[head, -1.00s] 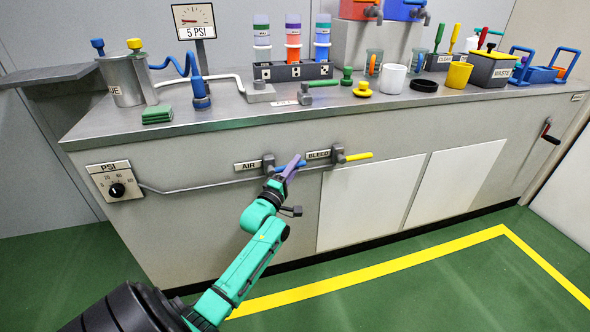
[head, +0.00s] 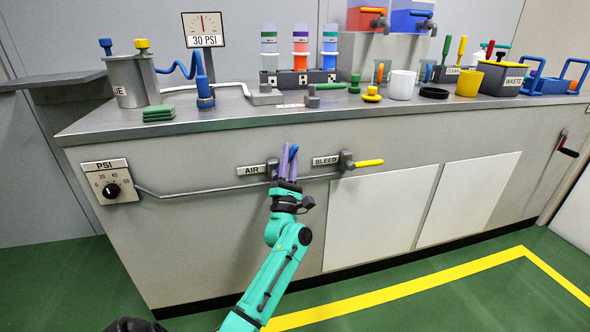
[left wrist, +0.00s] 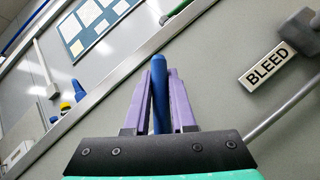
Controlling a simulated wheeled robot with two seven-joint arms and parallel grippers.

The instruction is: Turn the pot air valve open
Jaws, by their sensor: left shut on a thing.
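The air valve's blue handle (left wrist: 158,85) stands between the purple fingers of my left gripper (head: 287,165), which is shut on it. In the left wrist view the handle runs up between the fingers, its rounded blue end clear above them. In the head view the fingers point up at the cabinet front, just right of the AIR label (head: 251,170), and mostly hide the valve and its handle. The pot (head: 132,82) stands on the counter at the left. A gauge sign (head: 203,30) behind it reads 30 PSI. My right gripper is not in view.
The bleed valve's yellow handle (head: 369,163) sticks out to the right, close to my left gripper. A PSI dial (head: 112,190) is at the left of the cabinet front, joined by a grey pipe. The counter (head: 225,115) holds bottles, cups and bins. The green floor in front is clear.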

